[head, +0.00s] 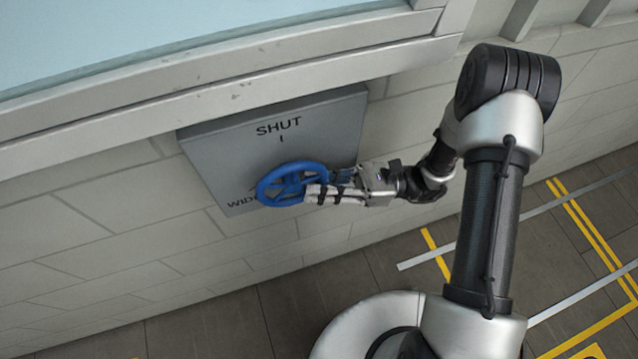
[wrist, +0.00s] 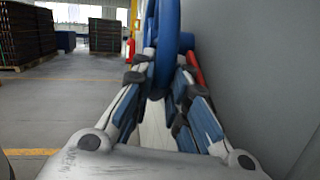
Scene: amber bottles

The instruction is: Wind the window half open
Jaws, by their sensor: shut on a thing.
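A blue handwheel (head: 290,184) is mounted on a grey plate (head: 220,150) on the wall below the window (head: 150,35). The plate reads "SHUT" with a tick mark at the top and "WIDE" at the lower left, partly covered by the wheel. My gripper (head: 318,192) reaches in from the right and is shut on the wheel's right side. In the wrist view the wheel's rim (wrist: 167,45) stands edge-on between my two fingers. Any pointer on the wheel is too small to tell. How far the window is open cannot be told.
The window's pale sill (head: 200,85) runs just above the plate. The tiled floor with yellow lines (head: 590,240) is open at the right. In the wrist view, stacked dark pallets (wrist: 105,36) and a red extinguisher (wrist: 131,48) stand far off.

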